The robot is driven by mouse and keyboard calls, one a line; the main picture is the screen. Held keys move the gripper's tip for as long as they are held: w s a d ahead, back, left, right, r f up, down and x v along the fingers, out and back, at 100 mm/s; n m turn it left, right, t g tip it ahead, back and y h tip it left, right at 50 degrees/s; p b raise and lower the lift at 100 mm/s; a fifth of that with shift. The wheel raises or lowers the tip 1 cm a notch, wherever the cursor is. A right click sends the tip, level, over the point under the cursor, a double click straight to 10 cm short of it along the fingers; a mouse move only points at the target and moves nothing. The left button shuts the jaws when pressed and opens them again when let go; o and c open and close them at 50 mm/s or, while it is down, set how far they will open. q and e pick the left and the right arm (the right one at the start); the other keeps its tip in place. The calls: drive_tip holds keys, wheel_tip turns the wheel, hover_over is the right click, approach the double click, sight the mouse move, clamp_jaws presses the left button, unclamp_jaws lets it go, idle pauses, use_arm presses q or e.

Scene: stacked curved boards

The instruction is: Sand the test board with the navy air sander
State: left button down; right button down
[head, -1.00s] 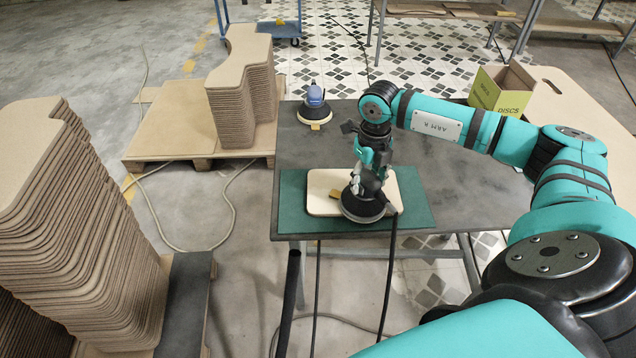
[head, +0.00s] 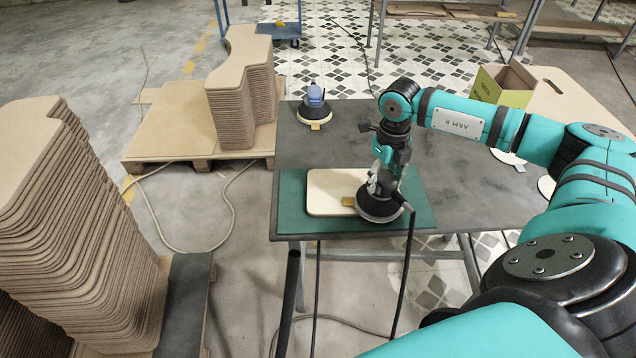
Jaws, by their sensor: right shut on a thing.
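The pale test board (head: 333,186) lies on a green mat (head: 290,203) near the table's front edge. My right gripper (head: 384,178) is shut on a sander (head: 380,207) with a wide round black pad. The gripper hides most of this sander's body, so its colour is hard to tell. Its pad covers the board's right end and reaches over the mat; whether it touches the board is hard to tell. A dark hose hangs from it over the table's front edge. A second sander (head: 315,106), with a blue body, stands at the table's back left. My left gripper is out of view.
The dark grey table (head: 320,150) is clear between the mat and the blue sander. A yellow-green disc box (head: 503,85) and white discs (head: 508,156) are at the right, partly behind my arm. Stacks of curved boards (head: 75,230) stand left of the table.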

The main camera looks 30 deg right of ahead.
drive_tip(key=shift+s+d, duration=0.2)
drive_tip(key=shift+d, duration=0.2)
drive_tip(key=shift+s+d+b, duration=0.65)
drive_tip(key=shift+s+d, duration=0.3)
drive_tip(key=shift+d, duration=0.3)
drive_tip(key=shift+w+d, duration=0.35)
drive_tip(key=shift+w, duration=0.45)
drive_tip(key=shift+a, duration=0.1)
drive_tip(key=shift+w+a, duration=0.45)
drive_tip(key=shift+a, duration=0.2)
drive_tip(key=shift+w+a, duration=0.4)
drive_tip(key=shift+a, duration=0.25)
